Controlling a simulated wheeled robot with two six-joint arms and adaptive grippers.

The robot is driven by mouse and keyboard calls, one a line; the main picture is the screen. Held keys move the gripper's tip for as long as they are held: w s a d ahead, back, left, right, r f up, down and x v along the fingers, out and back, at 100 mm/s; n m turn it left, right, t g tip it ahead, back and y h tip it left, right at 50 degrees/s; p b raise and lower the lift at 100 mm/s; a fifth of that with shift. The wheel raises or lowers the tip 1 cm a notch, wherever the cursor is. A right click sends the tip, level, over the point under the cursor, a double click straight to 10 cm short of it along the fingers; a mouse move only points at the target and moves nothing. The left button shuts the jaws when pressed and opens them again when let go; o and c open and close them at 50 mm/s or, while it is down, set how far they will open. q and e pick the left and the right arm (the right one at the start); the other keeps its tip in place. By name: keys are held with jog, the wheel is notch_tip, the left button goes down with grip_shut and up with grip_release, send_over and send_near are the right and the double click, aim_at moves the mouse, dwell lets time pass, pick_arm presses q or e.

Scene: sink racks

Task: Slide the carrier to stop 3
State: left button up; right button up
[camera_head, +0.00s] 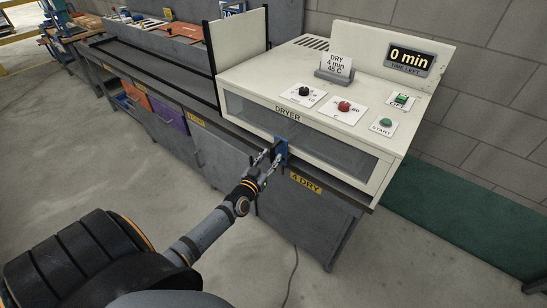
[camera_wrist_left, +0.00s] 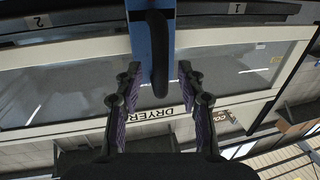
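The carrier (camera_head: 281,148) shows as a blue upright piece at the rail along the front of the dryer, just above the yellow "4 DRY" label (camera_head: 305,183). In the left wrist view the blue carrier (camera_wrist_left: 140,40) has a black handle (camera_wrist_left: 159,55) pointing toward me. My left gripper (camera_head: 265,165) is at the carrier's front. In the left wrist view its fingers (camera_wrist_left: 158,78) are spread on either side of the handle, with gaps on both sides. The rest of the carrier is hidden. The stop 3 label cannot be read clearly. My right gripper is not in view.
The cream dryer (camera_head: 300,95) has a window, knobs and a green start button (camera_head: 386,122); its display (camera_head: 411,60) reads 0 min. The dark rail and bench run to the upper left, past purple (camera_head: 168,116) and orange bins. Floor in front is mostly clear.

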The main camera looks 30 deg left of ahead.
pick_arm(q)
jog(key=shift+w+a, duration=0.2)
jog(key=shift+w, duration=0.95)
jog(key=shift+c, duration=0.4)
grip_shut()
